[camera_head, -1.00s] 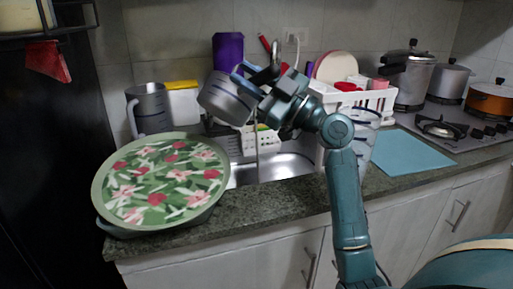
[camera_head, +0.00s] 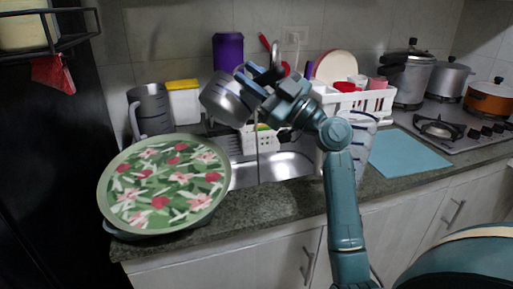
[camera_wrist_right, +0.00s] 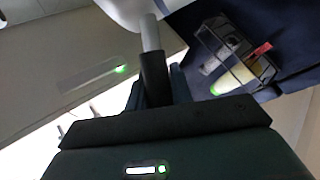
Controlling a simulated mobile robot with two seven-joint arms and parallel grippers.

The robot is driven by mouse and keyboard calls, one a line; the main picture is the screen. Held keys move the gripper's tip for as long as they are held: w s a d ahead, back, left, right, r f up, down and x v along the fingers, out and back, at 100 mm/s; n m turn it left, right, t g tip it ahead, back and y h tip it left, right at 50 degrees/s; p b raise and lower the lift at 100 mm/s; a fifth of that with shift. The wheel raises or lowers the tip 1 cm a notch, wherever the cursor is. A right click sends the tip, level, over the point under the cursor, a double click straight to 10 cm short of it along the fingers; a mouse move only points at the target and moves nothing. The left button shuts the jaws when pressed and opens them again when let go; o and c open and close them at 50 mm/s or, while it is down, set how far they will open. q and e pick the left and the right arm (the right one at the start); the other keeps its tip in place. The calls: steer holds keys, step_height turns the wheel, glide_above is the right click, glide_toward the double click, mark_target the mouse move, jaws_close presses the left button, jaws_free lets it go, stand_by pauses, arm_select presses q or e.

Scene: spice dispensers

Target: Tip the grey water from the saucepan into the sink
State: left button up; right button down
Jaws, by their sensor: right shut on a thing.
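The grey metal saucepan (camera_head: 228,99) hangs tilted above the left part of the sink (camera_head: 285,167). My right gripper (camera_head: 250,84) is shut on its handle; the wrist view shows the handle (camera_wrist_right: 153,65) running from the jaws to the pan's pale body (camera_wrist_right: 135,10). A thin vertical line (camera_head: 257,160) runs from below the pan and gripper down to the sink; I cannot tell whether it is falling water or part of the tap. The pan's inside and any water in it are hidden. My left gripper is not in view.
A large floral-lidded pan (camera_head: 165,185) covers the left counter. A grey jug (camera_head: 150,108), a yellow-topped container (camera_head: 184,100) and a purple container (camera_head: 228,52) stand behind. A white dish rack (camera_head: 365,103) is right of the sink. A blue mat (camera_head: 408,153) lies bare near the stove.

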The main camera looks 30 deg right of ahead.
arm_select(q)
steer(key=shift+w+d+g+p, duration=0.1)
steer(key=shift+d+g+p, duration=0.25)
steer(key=shift+p, duration=0.35)
arm_select(e)
steer(key=shift+d+r+m, duration=0.25)
steer(key=shift+r+m, duration=0.15)
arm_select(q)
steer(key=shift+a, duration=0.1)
arm_select(e)
steer(key=shift+w+d+r+m+t+p, duration=0.1)
steer(key=shift+d+r+m+t+p, duration=0.1)
steer(key=shift+m+t+p, duration=0.3)
arm_select(q)
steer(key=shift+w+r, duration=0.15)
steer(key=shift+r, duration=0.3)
steer(key=shift+p, duration=0.55)
arm_select(e)
steer(key=shift+d+h, duration=0.15)
steer(key=shift+h, duration=0.25)
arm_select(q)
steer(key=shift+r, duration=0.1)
arm_select(e)
steer(key=shift+r, duration=0.1)
